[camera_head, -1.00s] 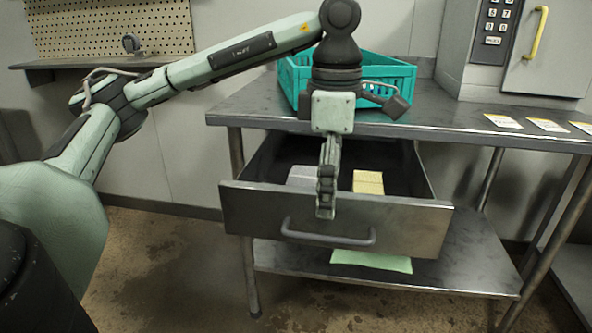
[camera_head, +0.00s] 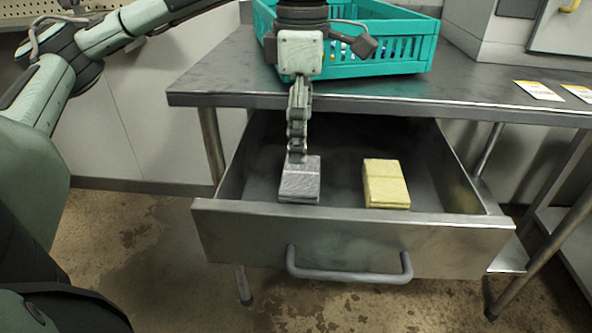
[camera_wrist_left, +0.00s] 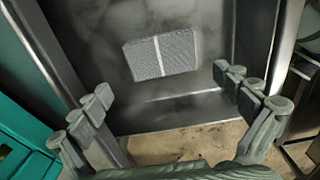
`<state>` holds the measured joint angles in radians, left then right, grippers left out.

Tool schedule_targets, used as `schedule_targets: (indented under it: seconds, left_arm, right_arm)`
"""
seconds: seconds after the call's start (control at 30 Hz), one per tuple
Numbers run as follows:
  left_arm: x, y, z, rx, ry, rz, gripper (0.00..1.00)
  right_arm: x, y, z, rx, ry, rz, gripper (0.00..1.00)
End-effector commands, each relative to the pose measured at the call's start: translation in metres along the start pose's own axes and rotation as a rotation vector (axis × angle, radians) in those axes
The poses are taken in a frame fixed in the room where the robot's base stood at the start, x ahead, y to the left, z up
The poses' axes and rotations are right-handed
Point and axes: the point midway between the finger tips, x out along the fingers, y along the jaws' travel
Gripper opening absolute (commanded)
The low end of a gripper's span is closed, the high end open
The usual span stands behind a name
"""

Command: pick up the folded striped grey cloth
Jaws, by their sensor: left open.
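The folded grey cloth (camera_head: 300,183) lies flat in the open drawer, left of its middle. The left wrist view shows the cloth (camera_wrist_left: 175,60) whole, with one pale stripe across it. My left gripper (camera_head: 297,152) points down into the drawer, at the cloth's back edge in the head view. In the left wrist view its two fingers (camera_wrist_left: 168,88) are wide apart with nothing between them, and the cloth lies beyond the fingertips. The head view does not make the height gap clear. My right gripper is not in view.
A folded yellow cloth (camera_head: 385,183) lies in the same drawer to the right. The drawer front (camera_head: 350,238) has a bar handle. The metal tabletop (camera_head: 215,82) overhangs the drawer's back. A teal crate (camera_head: 395,55) stands on it, beside labels (camera_head: 538,90).

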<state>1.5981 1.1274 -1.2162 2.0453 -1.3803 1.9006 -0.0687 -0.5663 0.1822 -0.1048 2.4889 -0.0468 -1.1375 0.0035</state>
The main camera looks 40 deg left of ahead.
Motion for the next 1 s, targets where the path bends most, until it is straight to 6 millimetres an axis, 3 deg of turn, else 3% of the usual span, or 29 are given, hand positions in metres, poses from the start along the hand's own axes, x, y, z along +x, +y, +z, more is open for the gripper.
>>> schedule_targets:
  seconds: [0.5, 0.83, 1.0]
  left_arm:
    - [0.067, -0.002, -0.001, 0.000, 0.002, -0.002, 1.00]
    - [0.075, -0.002, -0.001, 0.000, 0.000, -0.001, 1.00]
    - [0.074, -0.002, -0.001, 0.000, 0.000, -0.001, 0.79]
  right_arm:
    - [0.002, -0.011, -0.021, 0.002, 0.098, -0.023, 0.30]
    - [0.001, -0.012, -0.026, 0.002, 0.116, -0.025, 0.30]
    - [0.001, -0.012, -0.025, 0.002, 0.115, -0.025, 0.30]
